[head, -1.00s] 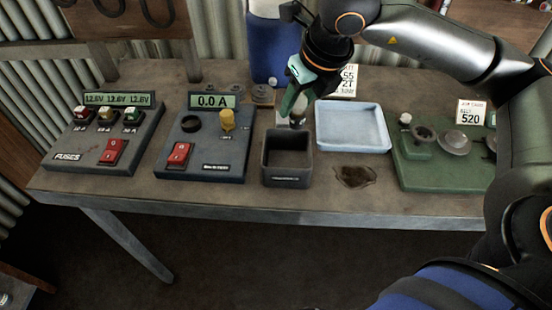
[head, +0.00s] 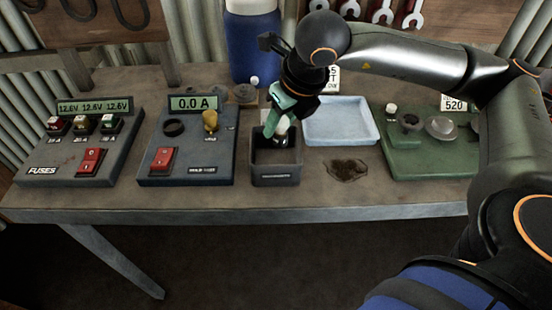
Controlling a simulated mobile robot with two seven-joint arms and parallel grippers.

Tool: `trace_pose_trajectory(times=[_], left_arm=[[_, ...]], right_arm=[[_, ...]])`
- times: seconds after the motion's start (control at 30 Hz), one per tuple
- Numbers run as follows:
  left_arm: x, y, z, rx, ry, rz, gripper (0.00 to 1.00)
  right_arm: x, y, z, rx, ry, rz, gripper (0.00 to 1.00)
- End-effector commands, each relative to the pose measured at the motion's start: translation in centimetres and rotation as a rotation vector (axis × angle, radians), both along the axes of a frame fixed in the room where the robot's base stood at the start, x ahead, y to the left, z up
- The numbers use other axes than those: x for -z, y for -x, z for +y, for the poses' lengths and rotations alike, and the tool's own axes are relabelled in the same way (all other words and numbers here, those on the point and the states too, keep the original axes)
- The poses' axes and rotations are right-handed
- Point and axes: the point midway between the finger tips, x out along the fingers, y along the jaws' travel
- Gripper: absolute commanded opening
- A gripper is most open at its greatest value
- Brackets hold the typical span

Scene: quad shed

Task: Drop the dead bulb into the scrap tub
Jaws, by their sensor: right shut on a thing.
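The scrap tub (head: 275,174) is a small dark grey open box near the front of the bench, in the middle of the head view. My right gripper (head: 276,128) reaches down from above, over the tub's back part. It is shut on the dead bulb (head: 282,130), a small pale thing with a dark lower part, partly hidden by the green fingers. The bulb's lower end appears at or just inside the tub's opening; whether it touches the tub I cannot tell. My left gripper is out of view.
Left of the tub stand a meter box (head: 190,158) with a yellow knob and a fuse box (head: 75,160). A pale blue tray (head: 340,120) and a green board (head: 425,160) stand to the right. A dark stain (head: 346,170) marks the bench. A blue drum (head: 252,45) stands behind.

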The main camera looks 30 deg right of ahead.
Motion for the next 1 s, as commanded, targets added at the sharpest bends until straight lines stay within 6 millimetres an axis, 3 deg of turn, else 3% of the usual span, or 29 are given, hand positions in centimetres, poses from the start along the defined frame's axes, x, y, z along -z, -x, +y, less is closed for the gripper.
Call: trace_pose_trajectory(times=[0.27,0.3,0.57,0.87,1.0], left_arm=[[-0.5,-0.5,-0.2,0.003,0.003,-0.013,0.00],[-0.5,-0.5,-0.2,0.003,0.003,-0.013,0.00],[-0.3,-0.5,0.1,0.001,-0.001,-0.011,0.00],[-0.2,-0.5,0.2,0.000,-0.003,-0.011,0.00],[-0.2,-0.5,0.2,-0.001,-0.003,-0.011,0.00]], right_arm=[[0.1,0.0,0.0,0.000,0.000,-0.001,0.00],[0.1,0.0,0.0,0.000,0.000,-0.001,0.45],[0.1,0.0,0.0,0.000,-0.001,0.000,0.74],[0.0,0.0,0.0,0.000,-0.001,0.000,0.76],[-1.3,0.5,0.0,-0.001,-0.002,-0.004,0.76]])
